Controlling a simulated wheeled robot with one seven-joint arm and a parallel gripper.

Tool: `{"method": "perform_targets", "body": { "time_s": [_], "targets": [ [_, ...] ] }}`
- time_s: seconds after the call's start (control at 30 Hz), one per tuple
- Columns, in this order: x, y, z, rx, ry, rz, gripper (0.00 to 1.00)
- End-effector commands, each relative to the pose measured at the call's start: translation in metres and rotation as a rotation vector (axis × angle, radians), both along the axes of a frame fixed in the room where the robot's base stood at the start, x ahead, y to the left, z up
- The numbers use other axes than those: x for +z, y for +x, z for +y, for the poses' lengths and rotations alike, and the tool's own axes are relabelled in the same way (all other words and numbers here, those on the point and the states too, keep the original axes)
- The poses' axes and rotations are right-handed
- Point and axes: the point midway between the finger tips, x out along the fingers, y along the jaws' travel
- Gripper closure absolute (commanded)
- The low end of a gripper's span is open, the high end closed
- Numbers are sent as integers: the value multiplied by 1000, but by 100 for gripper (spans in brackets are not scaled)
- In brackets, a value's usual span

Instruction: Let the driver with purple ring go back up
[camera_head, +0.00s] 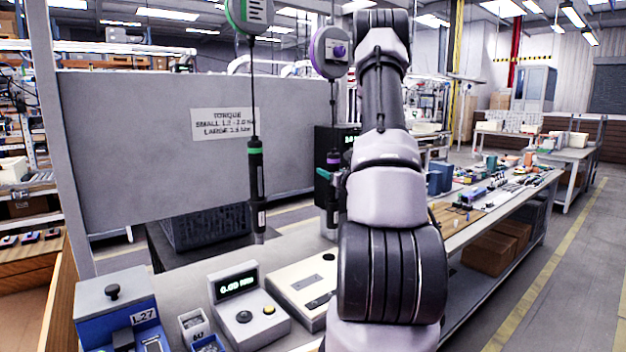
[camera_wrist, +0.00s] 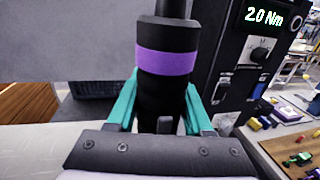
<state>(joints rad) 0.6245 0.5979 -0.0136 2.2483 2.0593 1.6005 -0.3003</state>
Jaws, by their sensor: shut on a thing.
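The driver with the purple ring (camera_head: 333,160) hangs upright on a cord below the purple balancer reel (camera_head: 330,52) in the head view. In the wrist view its black body with the purple ring (camera_wrist: 166,61) stands between the teal fingers of my gripper (camera_wrist: 163,108). My gripper is shut on the driver, just below the ring. In the head view, my arm hides part of the area right of it. The driver with the green ring (camera_head: 256,185) hangs on its own cord to the left, below the green reel (camera_head: 250,14).
A torque display unit (camera_head: 246,306) and a pale flat box (camera_head: 290,284) stand on the bench below the drivers. A blue box marked L27 (camera_head: 118,308) is at the front left. A black controller reading 2.0 Nm (camera_wrist: 238,60) stands close to the right in the wrist view.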

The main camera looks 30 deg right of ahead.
Motion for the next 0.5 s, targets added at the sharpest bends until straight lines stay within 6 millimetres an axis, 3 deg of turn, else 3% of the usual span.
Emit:
{"method": "perform_targets", "body": {
  "time_s": [0.1, 0.5],
  "targets": [
    [5, -3, -8, -15, -2, -1, 100],
    [39, -3, -7, -13, -1, -2, 100]
  ]
}}
